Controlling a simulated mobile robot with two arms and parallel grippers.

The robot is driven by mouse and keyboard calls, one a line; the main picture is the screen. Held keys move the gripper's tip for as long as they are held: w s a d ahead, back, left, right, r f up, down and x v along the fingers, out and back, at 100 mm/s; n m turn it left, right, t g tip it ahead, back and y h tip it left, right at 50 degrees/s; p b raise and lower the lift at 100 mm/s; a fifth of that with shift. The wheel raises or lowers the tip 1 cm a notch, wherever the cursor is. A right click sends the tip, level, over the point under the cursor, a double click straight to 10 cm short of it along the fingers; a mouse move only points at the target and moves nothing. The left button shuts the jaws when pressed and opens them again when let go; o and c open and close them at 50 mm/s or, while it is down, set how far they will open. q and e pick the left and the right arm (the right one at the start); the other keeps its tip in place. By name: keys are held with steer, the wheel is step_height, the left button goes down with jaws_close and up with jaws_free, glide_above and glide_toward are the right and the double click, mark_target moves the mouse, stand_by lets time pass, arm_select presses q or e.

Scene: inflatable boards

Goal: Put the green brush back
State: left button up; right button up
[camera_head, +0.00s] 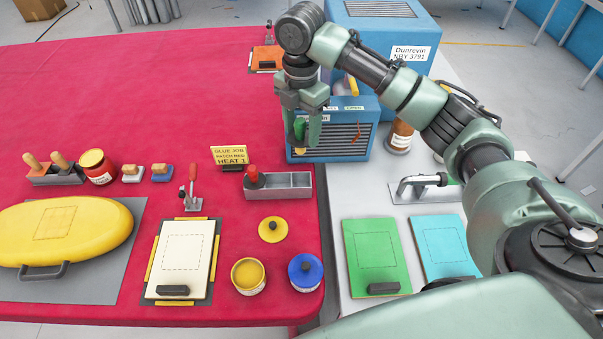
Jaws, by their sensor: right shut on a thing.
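My right gripper (302,119) hangs fingers-down in front of a blue vented box (358,126), above the table's right edge. It is shut on a small green-handled thing, which I take to be the green brush (299,132). Below and nearer stands a grey metal tray (292,186). A red-knobbed brush (252,176) stands at the tray's left end, and the rest of the tray looks empty. My left gripper is not in view.
A "GLUE JOB" sign (230,156) and a red-handled clamp (193,188) stand left of the tray. Nearer are an open yellow pot (248,275) and a blue-lidded pot (305,271). A brown bottle (400,137) stands right of the blue box. The red table's back left is clear.

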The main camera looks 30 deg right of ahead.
steer(key=p, duration=0.2)
glide_above(302, 173)
steer(key=s+a, duration=0.1)
steer(key=s, duration=0.1)
step_height(302, 173, down, 14)
steer(key=shift+a+r, duration=0.1)
steer(key=shift+r, duration=0.15)
steer(key=shift+f, duration=0.5)
steer(key=shift+f, duration=0.55)
steer(key=o, duration=1.3)
steer(key=shift+s, duration=0.2)
steer(key=shift+r, duration=0.1)
